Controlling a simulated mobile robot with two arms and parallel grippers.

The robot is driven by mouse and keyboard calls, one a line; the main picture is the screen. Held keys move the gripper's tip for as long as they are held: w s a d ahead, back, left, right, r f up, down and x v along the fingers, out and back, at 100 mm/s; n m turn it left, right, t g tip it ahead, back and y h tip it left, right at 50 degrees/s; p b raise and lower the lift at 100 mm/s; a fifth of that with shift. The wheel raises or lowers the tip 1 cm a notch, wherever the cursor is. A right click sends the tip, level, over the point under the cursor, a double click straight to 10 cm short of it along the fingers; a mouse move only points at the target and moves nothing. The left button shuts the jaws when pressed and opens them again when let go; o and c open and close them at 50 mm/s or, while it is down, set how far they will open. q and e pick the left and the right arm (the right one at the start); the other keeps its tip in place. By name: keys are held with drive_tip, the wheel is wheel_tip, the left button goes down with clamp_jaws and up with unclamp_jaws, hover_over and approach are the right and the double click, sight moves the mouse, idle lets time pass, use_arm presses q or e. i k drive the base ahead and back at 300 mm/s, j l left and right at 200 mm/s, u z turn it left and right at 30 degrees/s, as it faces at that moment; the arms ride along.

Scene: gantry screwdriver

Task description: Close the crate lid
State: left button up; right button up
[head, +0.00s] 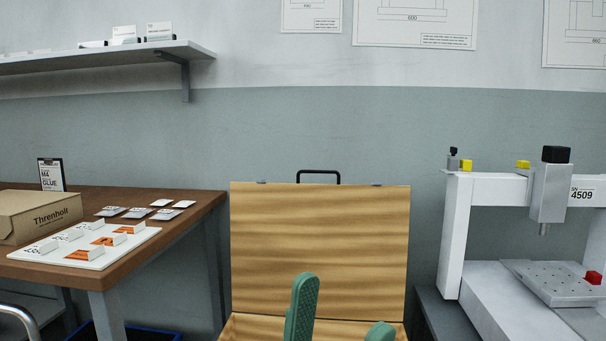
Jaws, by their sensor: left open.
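A wooden crate (260,327) stands at the bottom centre of the head view, its lower part cut off by the frame edge. Its wood-grained lid (318,235) stands up, open, at the back of the crate. A black handle (318,173) shows above the lid's top edge. My left gripper (340,330) shows as two green fingers at the bottom, in front of the crate and lid. The fingers are apart with nothing seen between them. Whether they touch the crate cannot be told. My right gripper is not in view.
A brown table (190,222) at left carries a cardboard box (40,214), a white board (95,252) with folded cards, and several small packets. A white gantry machine (455,235) stands close at right. A wall shelf (110,55) hangs upper left.

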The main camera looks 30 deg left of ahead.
sight(354, 237)
drive_tip(key=i+j+u, duration=0.25)
drive_tip(key=u, duration=0.2)
drive_tip(key=i+j+u, duration=0.15)
drive_tip(key=i+u, duration=0.3)
drive_tip(key=j+z, duration=0.25)
drive_tip(key=j, duration=0.25)
drive_tip(key=k+j+z, duration=0.1)
drive_tip(key=j+z, duration=0.15)
drive_tip(key=j, duration=0.25)
